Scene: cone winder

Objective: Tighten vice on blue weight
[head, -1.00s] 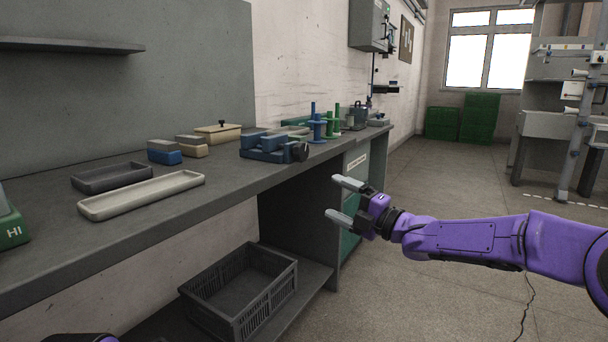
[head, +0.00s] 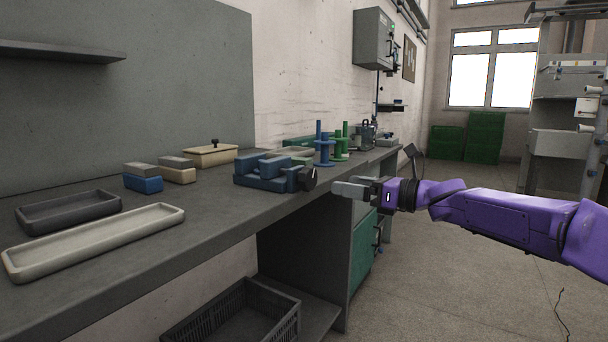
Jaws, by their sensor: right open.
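The blue vice (head: 262,176) sits near the front edge of the bench, with its dark round knob (head: 308,179) facing right. A blue block with a grey top (head: 143,184), perhaps the blue weight, lies on the bench to the left of the vice. I cannot tell whether a separate blue piece lies between the vice jaws. My right gripper (head: 345,188) is open and empty, just right of the knob and pointing left toward it. Its fingers overlap in this view, and a small gap to the knob shows. My left gripper is out of view.
On the bench (head: 215,210) stand a beige block (head: 176,174), a lidded beige box (head: 210,156), a dark tray (head: 70,211), a long cream tray (head: 95,240), and blue (head: 324,152) and green (head: 341,148) spools behind the vice. A crate (head: 240,320) sits below.

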